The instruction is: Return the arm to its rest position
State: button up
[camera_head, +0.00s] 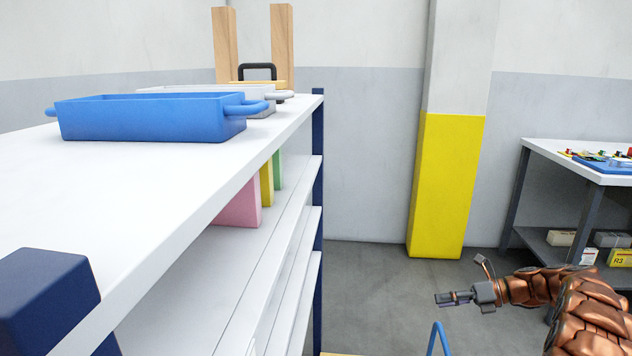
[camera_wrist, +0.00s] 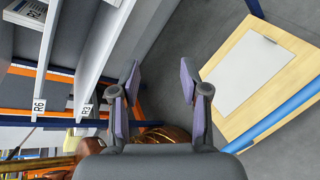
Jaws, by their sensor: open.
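My arm, copper-coloured and segmented, reaches in from the lower right in the head view. My gripper (camera_head: 455,298) is at its end, pointing left, in the gap between the white shelf unit and the workbench. In the wrist view my gripper (camera_wrist: 162,82) has its two fingers spread apart with nothing between them. It is clear of the shelf in the head view and touches nothing that I can see. The base of my arm is outside the picture.
A white shelf unit (camera_head: 150,210) stands at left, with a blue tray (camera_head: 150,118) and a white tray (camera_head: 262,109) on top. A workbench (camera_head: 545,152) is at right. A wooden board (camera_wrist: 225,110) with a pale sheet (camera_wrist: 250,70) and a blue bar (camera_wrist: 280,120) lie near my gripper.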

jog(key=s+a+r+n+g+h+p, duration=0.5)
jog(key=s+a+r+n+p, duration=0.8)
jog(key=s+a+r, duration=0.8)
jog(key=s+d+r+n+h+p, duration=0.1)
jog(key=s+r+n+h+p, duration=0.1)
jog(key=s+n, duration=0.4)
jog(key=s+d+r+n+h+p, duration=0.2)
jog(key=s+r+n+h+p, duration=0.1)
jog(key=s, duration=0.9)
jog(key=s+d+r+n+h+p, duration=0.1)
jog(key=s+r+n+h+p, duration=0.2)
jog(key=s+n, duration=0.6)
jog(key=shift+s+d+r+g+p, duration=0.3)
jog(key=shift+s+d+r+p, duration=0.1)
jog(key=shift+r+p, duration=0.8)
jog(key=shift+a+n, duration=0.15)
jog(key=shift+n, duration=0.15)
